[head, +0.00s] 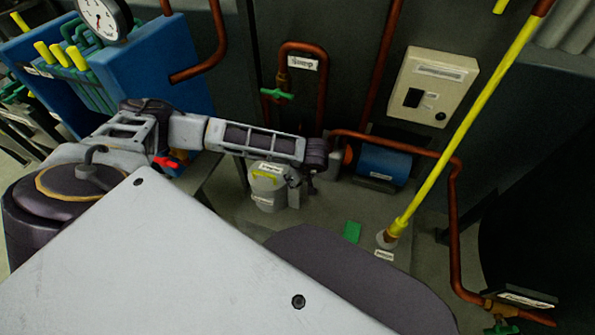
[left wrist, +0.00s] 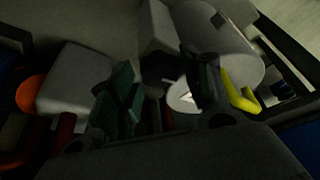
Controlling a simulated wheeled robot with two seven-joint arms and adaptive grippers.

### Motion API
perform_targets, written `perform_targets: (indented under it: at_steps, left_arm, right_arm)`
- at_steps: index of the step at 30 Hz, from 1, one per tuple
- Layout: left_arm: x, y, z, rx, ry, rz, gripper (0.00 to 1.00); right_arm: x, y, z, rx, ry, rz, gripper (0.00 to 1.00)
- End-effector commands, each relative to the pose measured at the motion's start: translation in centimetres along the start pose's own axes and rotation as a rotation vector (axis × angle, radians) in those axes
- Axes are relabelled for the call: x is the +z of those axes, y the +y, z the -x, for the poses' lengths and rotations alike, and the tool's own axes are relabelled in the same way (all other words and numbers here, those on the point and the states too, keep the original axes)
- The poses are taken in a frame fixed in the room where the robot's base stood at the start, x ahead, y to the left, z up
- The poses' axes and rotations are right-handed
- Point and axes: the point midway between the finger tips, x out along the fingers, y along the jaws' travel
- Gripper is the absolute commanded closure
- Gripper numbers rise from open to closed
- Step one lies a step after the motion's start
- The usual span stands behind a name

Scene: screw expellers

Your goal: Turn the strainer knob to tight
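The strainer (head: 266,192) is a pale grey cylinder with a label on top, standing on the floor plate in the middle of the head view. A yellow part (head: 264,175), which looks like its knob, shows below the label. In the left wrist view, a grey cylinder (left wrist: 222,48) and a yellow piece (left wrist: 240,95) lie beside the right finger. My left gripper (head: 311,178) is just right of the strainer, pointing down. In the left wrist view its dark fingers (left wrist: 163,92) are apart, with no object clearly held between them. Contact with the knob cannot be told. My right gripper is out of view.
A blue cylinder (head: 383,164) lies right of my left gripper. Copper pipes (head: 457,215), a green valve handle (head: 277,95) and a yellow pole (head: 465,125) stand around. A beige switch box (head: 432,87) is on the wall. A blue cabinet (head: 150,70) stands left.

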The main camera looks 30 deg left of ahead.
Motion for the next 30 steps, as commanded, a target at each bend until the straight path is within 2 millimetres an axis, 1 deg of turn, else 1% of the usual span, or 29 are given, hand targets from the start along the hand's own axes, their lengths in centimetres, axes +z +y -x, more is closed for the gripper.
perform_targets:
  at_steps: [7, 13, 17, 23, 30]
  left_arm:
    - [0.0, 0.0, 0.0, -0.001, 0.0, 0.0, 0.42]
    - [0.0, 0.0, 0.2, 0.0, 0.0, 0.0, 0.42]
    - [0.0, 0.0, 0.8, 0.0, 0.0, 0.001, 0.42]
    - [-0.1, 0.1, 2.9, 0.001, 0.0, 0.001, 0.42]
    - [0.0, 0.1, 6.4, 0.002, 0.0, 0.001, 0.42]
  right_arm:
    - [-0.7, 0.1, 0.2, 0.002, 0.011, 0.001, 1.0]
    - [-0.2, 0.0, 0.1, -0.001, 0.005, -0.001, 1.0]
    - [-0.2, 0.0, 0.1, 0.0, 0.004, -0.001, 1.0]
    - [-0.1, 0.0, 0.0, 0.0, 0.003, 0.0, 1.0]
    - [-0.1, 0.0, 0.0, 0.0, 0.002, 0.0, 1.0]
